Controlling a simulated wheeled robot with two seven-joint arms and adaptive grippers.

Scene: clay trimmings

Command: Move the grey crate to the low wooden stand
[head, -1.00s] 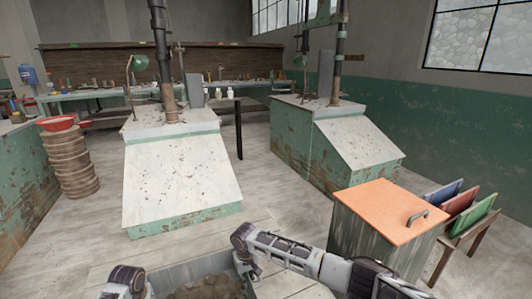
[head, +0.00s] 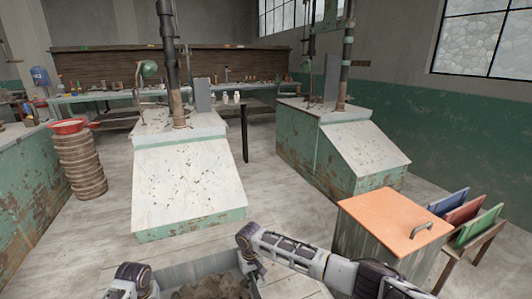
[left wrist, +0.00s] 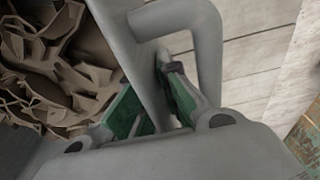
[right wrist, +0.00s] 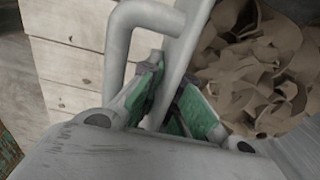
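The grey crate (head: 175,275) is at the bottom centre of the head view, filled with brown clay trimmings (head: 215,287). Its lower part is cut off. My right gripper (head: 253,268) is at its right side; in the right wrist view (right wrist: 165,105) its green-padded fingers close on the crate's grey side by the bar handle. My left gripper (left wrist: 152,100) holds the opposite side likewise; in the head view only part of its arm shows. Pale wooden planks beside the crate (right wrist: 75,60), also in the head view (head: 290,285), look like the low wooden stand.
An orange-topped cabinet (head: 393,217) stands close to the right, with a rack of coloured boards (head: 465,210) beyond. Two green kiln-like blocks with sloped fronts (head: 185,185) (head: 365,148) stand ahead. A stack of round boards (head: 80,165) is at left. Floor between is clear.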

